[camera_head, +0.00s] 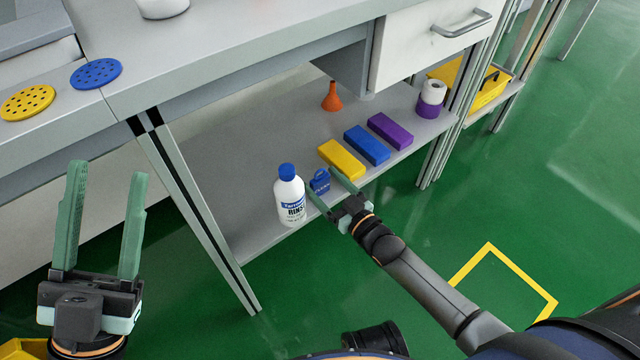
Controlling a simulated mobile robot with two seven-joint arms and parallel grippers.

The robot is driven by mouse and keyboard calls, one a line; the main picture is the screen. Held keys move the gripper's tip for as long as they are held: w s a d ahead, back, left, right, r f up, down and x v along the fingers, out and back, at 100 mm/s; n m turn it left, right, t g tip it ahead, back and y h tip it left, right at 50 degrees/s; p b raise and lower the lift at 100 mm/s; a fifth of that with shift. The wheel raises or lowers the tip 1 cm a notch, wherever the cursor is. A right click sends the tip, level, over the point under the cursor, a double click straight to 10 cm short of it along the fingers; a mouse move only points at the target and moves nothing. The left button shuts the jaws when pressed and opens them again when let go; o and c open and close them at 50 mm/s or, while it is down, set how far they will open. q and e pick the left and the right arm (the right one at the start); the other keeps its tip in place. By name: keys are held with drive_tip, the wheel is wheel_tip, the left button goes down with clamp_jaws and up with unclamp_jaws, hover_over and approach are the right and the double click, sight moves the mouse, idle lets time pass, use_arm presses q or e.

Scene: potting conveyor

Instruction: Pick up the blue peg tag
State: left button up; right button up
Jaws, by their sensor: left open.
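The blue peg tag (320,177) stands on the lower grey shelf, just right of the white rinse bottle (290,198). It has white lettering and a narrow top. My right gripper (324,184) reaches in from the lower right with its green fingers apart. One fingertip is at each side of the tag in the picture, and the tag's lower part is partly covered. I cannot tell whether the fingers touch it. My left gripper (102,218) is at the lower left, open and empty, fingers pointing up, far from the tag.
Yellow (342,160), blue (367,145) and purple (390,131) blocks lie right of the tag. An orange funnel (332,98) and stacked rolls (431,98) stand further back. The worktop (220,45) overhangs the shelf; a table leg (195,205) stands left of the bottle.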

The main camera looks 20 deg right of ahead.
drive_tip(key=c, duration=1.2)
drive_tip(key=shift+r, duration=0.1)
